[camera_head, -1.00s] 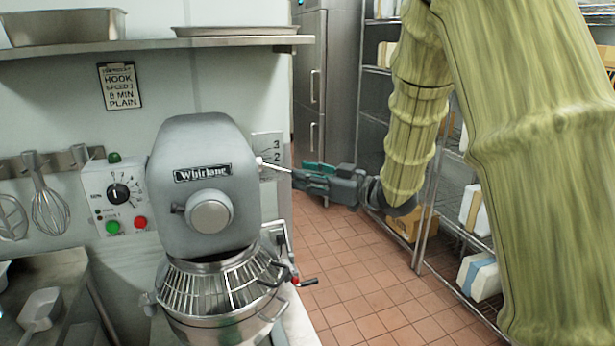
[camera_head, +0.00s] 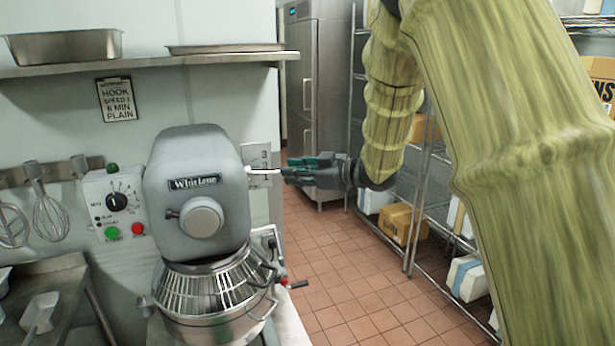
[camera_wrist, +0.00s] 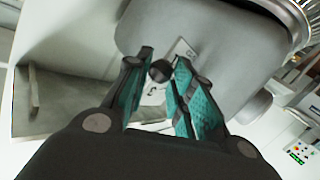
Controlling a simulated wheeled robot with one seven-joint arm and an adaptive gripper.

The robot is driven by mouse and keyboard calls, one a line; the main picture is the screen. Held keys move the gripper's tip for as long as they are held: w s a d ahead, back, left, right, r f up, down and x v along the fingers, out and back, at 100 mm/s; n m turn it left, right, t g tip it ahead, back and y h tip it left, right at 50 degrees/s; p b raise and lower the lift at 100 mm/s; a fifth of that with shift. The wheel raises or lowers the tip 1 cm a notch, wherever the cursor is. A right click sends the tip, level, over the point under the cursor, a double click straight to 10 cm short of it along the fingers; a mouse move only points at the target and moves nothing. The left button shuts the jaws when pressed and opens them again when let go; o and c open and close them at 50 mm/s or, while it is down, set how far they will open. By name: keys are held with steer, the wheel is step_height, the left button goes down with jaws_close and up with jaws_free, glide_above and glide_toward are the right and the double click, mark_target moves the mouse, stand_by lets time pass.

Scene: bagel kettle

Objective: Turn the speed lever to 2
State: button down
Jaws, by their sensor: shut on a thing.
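The grey Whirlane mixer (camera_head: 196,225) stands at the left centre in the head view. Its speed lever (camera_head: 268,171) is a thin rod sticking out from the right side of the head, about level. A pale plate (camera_head: 262,155) behind it shows a 3 above the lever and a 1 below it. The 2 cannot be made out. My gripper (camera_head: 286,172) is shut on the lever's outer end. In the wrist view a dark round knob (camera_wrist: 160,71) shows between the teal finger pads, with the grey mixer head beyond. The exact contact is hard to see.
A control box (camera_head: 116,203) with a dial and buttons is on the wall left of the mixer. A shelf (camera_head: 150,66) with pans runs above. Wire racks with boxes (camera_head: 402,222) stand at the right. The tiled floor (camera_head: 335,255) between is clear.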

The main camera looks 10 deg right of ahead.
steer(key=shift+r+n+h+p, duration=0.4)
steer(key=shift+r+n+h, duration=0.15)
steer(key=shift+r, duration=0.35)
steer(key=c, duration=1.2)
jaws_free()
steer(key=v, duration=1.2)
steer(key=shift+d, duration=0.15)
